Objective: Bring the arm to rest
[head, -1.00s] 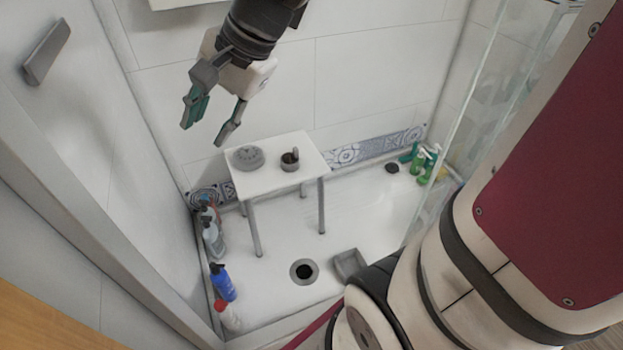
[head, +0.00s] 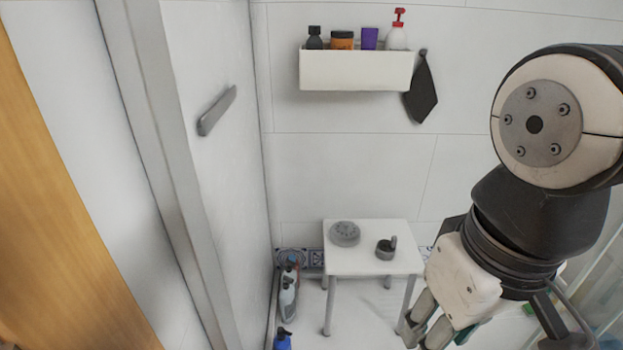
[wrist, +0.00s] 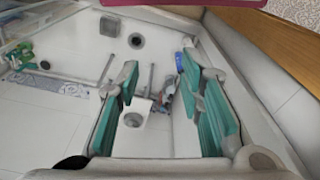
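My gripper (head: 432,335) hangs at the lower right of the head view, pointing down, beside the right side of the small white table. My wrist and forearm show above it. In the wrist view its two green-padded fingers (wrist: 163,105) stand wide apart with nothing held between them. The white table (head: 350,262) carries a round grey disc-like object (head: 344,233) and a small dark pot-like object (head: 386,248).
A white wall shelf (head: 355,72) holds several bottles and jars, with a dark cloth (head: 422,92) hanging beside it. Bottles (head: 287,297) stand on the floor left of the table. A grey handle (head: 216,110) is on the left wall. A drain (wrist: 136,41) shows in the floor.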

